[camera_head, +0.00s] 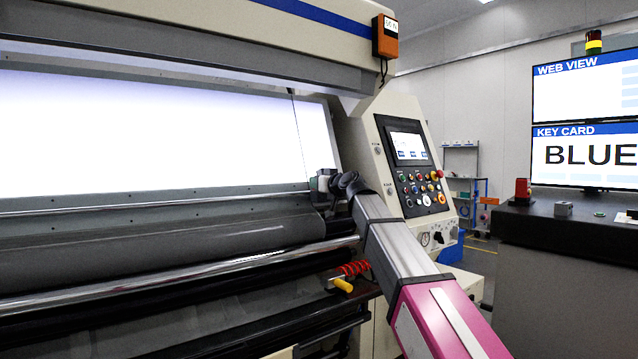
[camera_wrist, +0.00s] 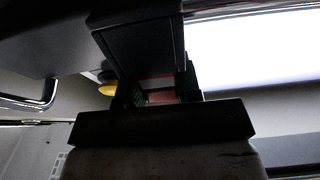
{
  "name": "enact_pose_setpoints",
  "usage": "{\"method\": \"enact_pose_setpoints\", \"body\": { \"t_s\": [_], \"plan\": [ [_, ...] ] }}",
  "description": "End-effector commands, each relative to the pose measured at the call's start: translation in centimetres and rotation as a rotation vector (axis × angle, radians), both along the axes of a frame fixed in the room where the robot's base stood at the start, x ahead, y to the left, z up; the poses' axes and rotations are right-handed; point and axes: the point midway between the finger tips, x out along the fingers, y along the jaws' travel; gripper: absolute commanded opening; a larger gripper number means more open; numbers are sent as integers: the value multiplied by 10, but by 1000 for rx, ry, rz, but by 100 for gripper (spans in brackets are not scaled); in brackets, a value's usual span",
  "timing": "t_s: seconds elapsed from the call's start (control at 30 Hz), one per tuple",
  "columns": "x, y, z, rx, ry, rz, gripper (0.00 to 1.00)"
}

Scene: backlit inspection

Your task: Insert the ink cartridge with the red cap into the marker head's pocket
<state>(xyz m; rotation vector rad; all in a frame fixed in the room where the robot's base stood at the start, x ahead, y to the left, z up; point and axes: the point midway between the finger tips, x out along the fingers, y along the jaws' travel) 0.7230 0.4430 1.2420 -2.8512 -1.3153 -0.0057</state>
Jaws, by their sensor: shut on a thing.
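My gripper (camera_wrist: 158,88) is shut on a reddish piece (camera_wrist: 160,97) that shows between its two fingers in the wrist view. I take this for the red-capped ink cartridge; most of it is hidden by the fingers and shadow. A dark, box-like block (camera_wrist: 140,45) stands just beyond the fingertips in the wrist view. In the head view my gripper (camera_head: 338,183) is at the right end of the roller, beside a small grey block (camera_head: 323,182) that looks like the marker head. Its pocket is hidden, and I cannot tell whether the cartridge touches it.
The bright panel (camera_head: 150,130) and dark roller (camera_head: 170,250) lie left of my arm. A control console (camera_head: 415,165) stands behind it. A red coiled hose with a yellow end (camera_head: 342,285) hangs below.

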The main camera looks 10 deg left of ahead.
Motion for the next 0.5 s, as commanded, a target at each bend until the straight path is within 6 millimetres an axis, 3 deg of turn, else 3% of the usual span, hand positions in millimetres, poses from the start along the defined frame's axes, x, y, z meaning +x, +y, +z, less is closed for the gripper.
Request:
{"method": "enact_pose_setpoints", "body": {
  "t_s": [0.5],
  "plan": [
    [0,0,-7,0,0,0,8]
  ]
}}
